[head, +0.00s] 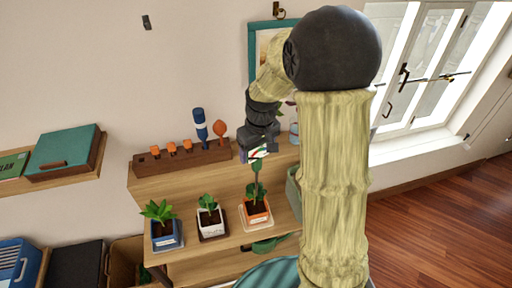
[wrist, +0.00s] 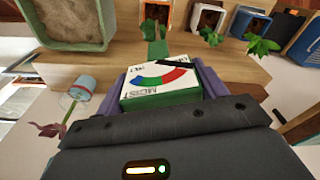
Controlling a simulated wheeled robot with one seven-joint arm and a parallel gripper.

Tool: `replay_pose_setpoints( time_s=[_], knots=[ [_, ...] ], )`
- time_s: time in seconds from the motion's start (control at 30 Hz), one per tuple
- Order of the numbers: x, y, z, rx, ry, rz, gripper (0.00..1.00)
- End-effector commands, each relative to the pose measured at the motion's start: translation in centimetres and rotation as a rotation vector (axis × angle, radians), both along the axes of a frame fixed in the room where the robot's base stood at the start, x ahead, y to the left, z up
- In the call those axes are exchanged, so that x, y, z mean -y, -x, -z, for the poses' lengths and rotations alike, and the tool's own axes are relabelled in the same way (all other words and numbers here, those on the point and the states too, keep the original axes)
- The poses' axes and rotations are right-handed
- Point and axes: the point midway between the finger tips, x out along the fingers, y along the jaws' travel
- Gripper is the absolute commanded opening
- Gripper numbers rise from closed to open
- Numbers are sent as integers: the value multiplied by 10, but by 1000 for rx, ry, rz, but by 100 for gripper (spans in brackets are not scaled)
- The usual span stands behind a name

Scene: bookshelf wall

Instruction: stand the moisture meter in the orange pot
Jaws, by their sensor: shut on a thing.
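The moisture meter (head: 259,152) is a box with a white dial face. In the wrist view the meter (wrist: 160,80) shows a red, blue and green arc, the word MOIST and a green edge. My gripper (head: 262,140) is shut on it, with a purple finger on each side in the wrist view (wrist: 161,85). The orange pot (head: 257,219) stands on the shelf below the meter, with soil and a green plant; it also shows at the top of the wrist view (wrist: 171,14). The meter is above the pot. I cannot tell whether its probe touches the soil.
A white pot (head: 211,226) and a blue pot (head: 167,241), both with plants, stand left of the orange pot. A wooden rack (head: 182,160) with tools is on the shelf behind. A green sand-filled planter (wrist: 104,32) is nearby, right of the orange pot.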

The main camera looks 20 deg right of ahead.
Motion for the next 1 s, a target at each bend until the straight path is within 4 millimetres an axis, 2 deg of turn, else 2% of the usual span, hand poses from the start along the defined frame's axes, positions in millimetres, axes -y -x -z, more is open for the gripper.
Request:
replay_pose_setpoints(
  time_s=[0.27, 0.8, 1.0],
  knots=[
    [0, 0, 10, 0, 0, 0, 48],
    [0, 0, 52, 0, 0, 1, 48],
    [0, 0, 61, 1, 0, 0, 48]
  ],
)
